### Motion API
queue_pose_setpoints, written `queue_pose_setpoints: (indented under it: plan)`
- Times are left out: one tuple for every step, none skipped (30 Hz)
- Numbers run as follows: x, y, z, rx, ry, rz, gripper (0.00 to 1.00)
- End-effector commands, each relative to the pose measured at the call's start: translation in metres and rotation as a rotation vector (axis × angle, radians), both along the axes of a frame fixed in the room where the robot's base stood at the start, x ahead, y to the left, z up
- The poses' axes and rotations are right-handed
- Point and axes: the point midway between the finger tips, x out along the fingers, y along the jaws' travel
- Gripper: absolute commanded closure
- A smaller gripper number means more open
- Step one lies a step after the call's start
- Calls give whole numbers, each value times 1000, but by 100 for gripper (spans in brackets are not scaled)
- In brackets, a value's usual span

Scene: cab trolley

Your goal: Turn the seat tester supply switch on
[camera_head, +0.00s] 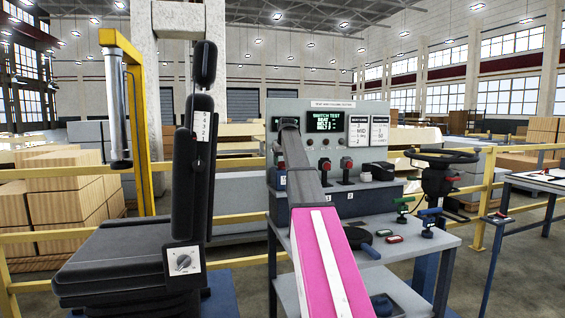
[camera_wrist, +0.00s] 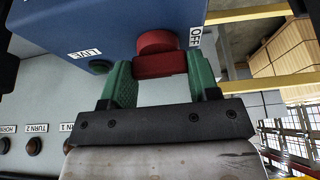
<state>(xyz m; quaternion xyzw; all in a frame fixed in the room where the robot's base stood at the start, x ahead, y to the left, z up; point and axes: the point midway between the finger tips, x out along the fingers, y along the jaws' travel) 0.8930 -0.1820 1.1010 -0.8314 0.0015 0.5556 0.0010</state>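The supply switch is a red rotary knob (camera_wrist: 157,42) with a red bar handle (camera_wrist: 160,66) on a blue box (camera_wrist: 120,25) in the wrist view. An "OFF" label sits right beside the knob. A green lamp (camera_wrist: 101,67) by the "LIVE" label is left of it; whether it is lit is unclear. My gripper (camera_wrist: 159,80) has its green fingers on both sides of the bar, with no gap showing. In the head view my arm hides the switch and gripper. The seat tester console (camera_head: 330,107) stands behind my arm, its screen reading "SWITCH TEST".
A black seat (camera_head: 125,255) stands left. A steering wheel unit (camera_head: 440,165) is right of the console. Red push buttons (camera_head: 325,164) and small coloured parts (camera_head: 403,205) sit around the bench. Yellow rails (camera_head: 480,215) and stacked boxes (camera_head: 70,205) surround the area.

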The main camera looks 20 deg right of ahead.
Motion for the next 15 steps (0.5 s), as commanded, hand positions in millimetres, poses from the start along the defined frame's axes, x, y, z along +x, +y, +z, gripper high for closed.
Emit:
queue_pose_setpoints:
  plan:
    - [0,0,0,0,0,0,68]
    - [0,0,0,0,0,0,68]
    - [0,0,0,0,0,-1,68]
    - [0,0,0,-1,0,-1,68]
    - [0,0,0,0,0,-3,68]
    - [0,0,0,0,0,-7,68]
    - [0,0,0,-1,0,-11,68]
    - [0,0,0,-1,0,-17,68]
    - [0,0,0,-1,0,-25,68]
    - [0,0,0,-1,0,-35,68]
    - [0,0,0,-1,0,-46,68]
    - [0,0,0,0,0,-62,68]
    - [0,1,0,0,0,-78,68]
    - [0,1,0,0,0,-93,68]
    - [0,1,0,-2,0,-119,68]
